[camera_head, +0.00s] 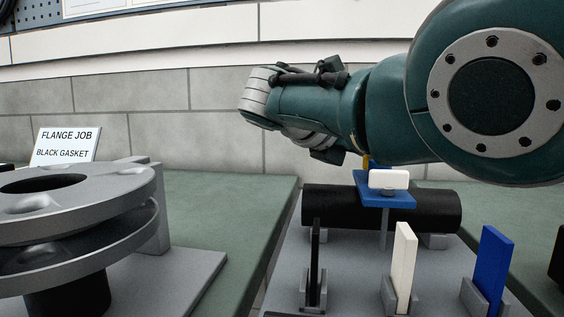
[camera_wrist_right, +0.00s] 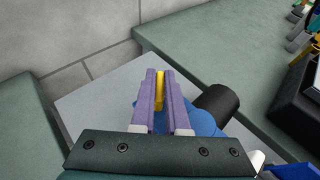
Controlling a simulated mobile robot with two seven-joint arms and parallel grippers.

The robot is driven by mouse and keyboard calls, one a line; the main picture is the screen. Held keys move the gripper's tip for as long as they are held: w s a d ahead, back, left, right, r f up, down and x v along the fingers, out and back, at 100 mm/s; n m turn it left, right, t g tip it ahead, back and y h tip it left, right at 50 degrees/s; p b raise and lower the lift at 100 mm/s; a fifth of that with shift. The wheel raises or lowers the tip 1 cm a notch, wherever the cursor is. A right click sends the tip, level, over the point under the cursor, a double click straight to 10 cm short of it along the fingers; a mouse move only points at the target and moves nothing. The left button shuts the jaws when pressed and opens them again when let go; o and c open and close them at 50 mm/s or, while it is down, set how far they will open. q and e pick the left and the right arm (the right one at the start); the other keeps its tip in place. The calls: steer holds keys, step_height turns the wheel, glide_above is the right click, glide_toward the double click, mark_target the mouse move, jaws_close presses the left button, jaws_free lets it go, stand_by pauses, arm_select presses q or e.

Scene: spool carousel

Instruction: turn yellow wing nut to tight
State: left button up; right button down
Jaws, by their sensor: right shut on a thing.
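The yellow wing nut (camera_wrist_right: 159,92) stands upright between the two purple fingers of my right gripper (camera_wrist_right: 160,78) in the right wrist view. The fingers are shut on it, one on each side. In the head view only a small yellow piece of the wing nut (camera_head: 366,161) shows under my right arm, above the blue clamp plate (camera_head: 375,198). My right fingers are hidden behind my arm there. The blue plate sits over a black pipe (camera_head: 330,210) and also shows below the fingers in the wrist view (camera_wrist_right: 205,122). My left gripper is not in view.
A white block (camera_head: 388,179) is at the blue plate's front. Black (camera_head: 315,265), white (camera_head: 403,265) and blue (camera_head: 492,265) upright plates stand in holders in front of the pipe. A grey flange (camera_head: 90,195) with a "FLANGE JOB" sign (camera_head: 66,147) is at left.

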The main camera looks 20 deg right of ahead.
steer(key=c, duration=0.9)
jaws_free()
steer(key=p+v, duration=0.2)
steer(key=v, duration=0.6)
steer(key=shift+s+a+r, duration=0.1)
steer(key=shift+a+r, duration=0.1)
steer(key=shift+a, duration=0.15)
steer(key=shift+s+a+r, duration=0.15)
steer(key=shift+a+r, duration=0.05)
steer(key=shift+a, duration=0.3)
steer(key=shift+c, duration=0.2)
